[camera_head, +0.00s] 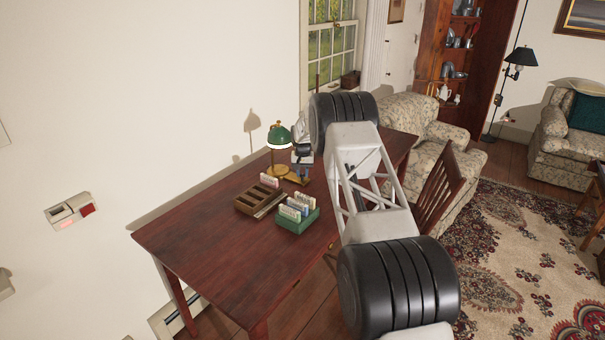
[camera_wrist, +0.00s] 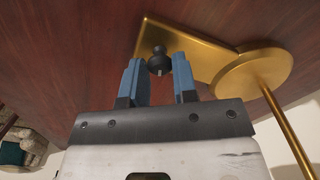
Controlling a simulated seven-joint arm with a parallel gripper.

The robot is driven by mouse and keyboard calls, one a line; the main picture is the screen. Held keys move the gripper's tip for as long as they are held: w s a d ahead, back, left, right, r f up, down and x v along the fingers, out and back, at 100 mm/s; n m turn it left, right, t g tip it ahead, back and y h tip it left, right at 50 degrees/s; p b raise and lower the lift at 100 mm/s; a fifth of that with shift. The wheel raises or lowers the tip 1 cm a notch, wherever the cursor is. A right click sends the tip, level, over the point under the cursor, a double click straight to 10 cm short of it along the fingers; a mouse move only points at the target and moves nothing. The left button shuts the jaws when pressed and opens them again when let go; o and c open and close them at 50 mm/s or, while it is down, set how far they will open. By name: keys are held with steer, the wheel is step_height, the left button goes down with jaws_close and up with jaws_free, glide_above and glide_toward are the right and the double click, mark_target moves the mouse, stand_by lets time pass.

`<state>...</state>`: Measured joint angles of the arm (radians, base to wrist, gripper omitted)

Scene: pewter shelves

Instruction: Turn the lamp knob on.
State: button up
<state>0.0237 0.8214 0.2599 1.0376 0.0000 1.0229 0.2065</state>
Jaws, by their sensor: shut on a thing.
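The desk lamp has a green shade (camera_head: 279,137) and a brass stem. It stands on the dark red wooden desk, and my gripper (camera_head: 302,158) is just right of it. In the wrist view the lamp's brass base (camera_wrist: 205,62) has a round disc and a flat arm. A small black lamp knob (camera_wrist: 159,62) sits on that arm. The two blue fingers of my gripper (camera_wrist: 157,68) are on either side of the knob, shut on it. The knob is hidden in the head view. I cannot tell from the frames whether the lamp is lit.
The desk (camera_head: 200,240) also holds a wooden compartment tray (camera_head: 247,208) and a green box (camera_head: 296,222) of cards in front of the lamp. A wooden chair (camera_head: 437,190) stands at the desk's right side. The desk's near left part is clear.

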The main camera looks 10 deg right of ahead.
mark_target(303, 175)
steer(key=shift+m, duration=1.7)
steer(key=o, duration=0.9)
steer(key=shift+r, duration=3.85)
steer(key=shift+r, duration=0.1)
